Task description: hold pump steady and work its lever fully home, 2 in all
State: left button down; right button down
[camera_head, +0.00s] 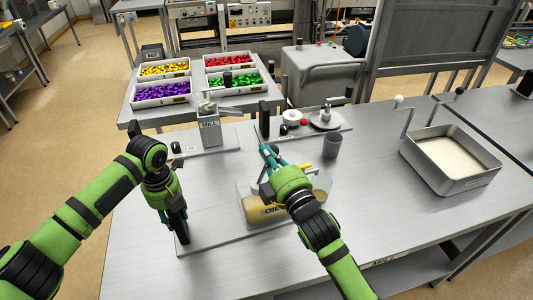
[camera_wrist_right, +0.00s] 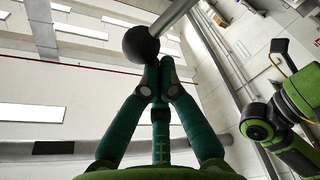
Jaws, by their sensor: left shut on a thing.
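The pump (camera_head: 262,211) has a yellowish see-through tank lettered "OIL" and stands on a flat plate on the table. My left gripper (camera_head: 178,222) points down at the left end of this plate, shut on a dark upright handle; its fingers and the handle are hard to tell apart. My right gripper (camera_head: 266,150) is above the pump, its teal fingers drawn together, and hides part of it. In the right wrist view, the right fingertips (camera_wrist_right: 158,66) meet beside a black ball knob (camera_wrist_right: 140,44) on a grey rod. I cannot tell whether they touch it.
A mill (camera_head: 209,130) stands behind to the left. A plate with a dial and red knob (camera_head: 304,122) and a grey cup (camera_head: 332,146) are behind the pump. A metal tray (camera_head: 480,178) of pale material is at right. Several coloured bins (camera_head: 162,96) stand further back.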

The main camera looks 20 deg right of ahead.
jog(key=shift+f, duration=0.25)
jog(key=a+r, duration=0.2)
jog(key=a, duration=0.1)
jog(key=r+v, duration=0.1)
jog(key=v, duration=0.8)
jog(key=w+a+n, duration=0.1)
jog(key=w+a, duration=0.2)
jog(key=w, duration=0.6)
jog(key=d+f, duration=0.2)
jog(key=d, duration=0.1)
jog(key=shift+s+d, duration=0.1)
